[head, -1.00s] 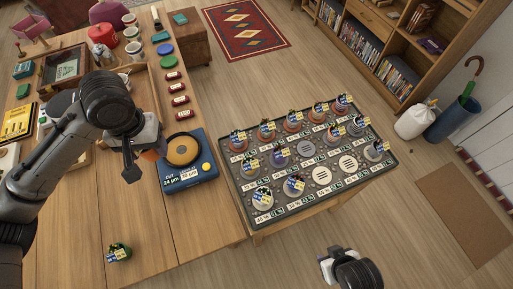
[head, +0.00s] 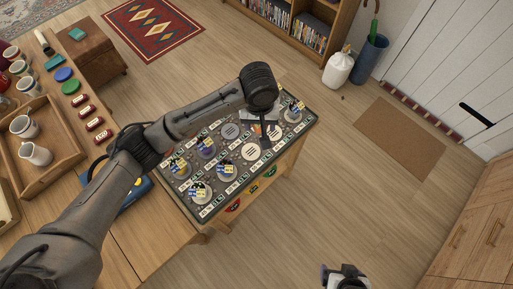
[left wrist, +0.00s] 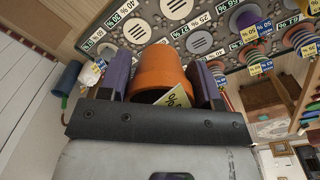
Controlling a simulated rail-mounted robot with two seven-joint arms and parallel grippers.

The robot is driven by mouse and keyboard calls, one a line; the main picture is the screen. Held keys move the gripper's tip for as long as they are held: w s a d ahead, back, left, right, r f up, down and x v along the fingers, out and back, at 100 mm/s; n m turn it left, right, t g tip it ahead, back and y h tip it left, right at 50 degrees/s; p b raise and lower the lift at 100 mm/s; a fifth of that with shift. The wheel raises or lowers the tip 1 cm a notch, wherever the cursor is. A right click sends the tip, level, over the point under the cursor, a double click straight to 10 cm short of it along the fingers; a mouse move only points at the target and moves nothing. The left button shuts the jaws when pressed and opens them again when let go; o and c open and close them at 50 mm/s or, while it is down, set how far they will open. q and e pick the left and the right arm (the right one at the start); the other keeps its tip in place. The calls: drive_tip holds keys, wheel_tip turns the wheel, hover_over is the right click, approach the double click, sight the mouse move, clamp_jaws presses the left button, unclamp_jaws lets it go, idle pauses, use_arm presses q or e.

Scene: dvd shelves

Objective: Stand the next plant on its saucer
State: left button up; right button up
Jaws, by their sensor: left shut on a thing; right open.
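My left gripper (head: 266,138) is over the right part of the dark labelled tray (head: 268,160). In the left wrist view it is shut on an orange pot (left wrist: 162,70) with a yellowish label (left wrist: 178,97). Any plant in this pot is hidden from me, and the arm covers the pot in the head view. Striped empty saucers show on the tray, one near the arm (head: 230,131) and one left of the gripper (head: 251,151). They also show beyond the pot in the left wrist view (left wrist: 199,42). Potted plants (head: 227,170) stand on other saucers. My right gripper (head: 345,272) is open, apart from the tray.
My left arm hides part of the tray and the blue scale (head: 133,192). A wooden tray with white mugs (head: 35,153) is on the table at left. A white bag (head: 338,70) and a blue umbrella stand (head: 369,58) are behind. Floor right of the tray is clear.

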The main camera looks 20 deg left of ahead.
use_arm(q)
drive_tip(key=s+d+f+n+p, duration=0.2)
drive_tip(key=d+f, duration=0.5)
drive_tip(key=f, duration=0.2)
hover_over(251, 151)
wheel_tip(251, 151, down, 6)
drive_tip(key=shift+s+d+f, duration=0.1)
drive_tip(key=shift+f, duration=2.15)
drive_tip(key=shift+f, duration=0.1)
drive_tip(key=o, duration=1)
wheel_tip(251, 151, up, 12)
drive_tip(key=shift+r, duration=0.1)
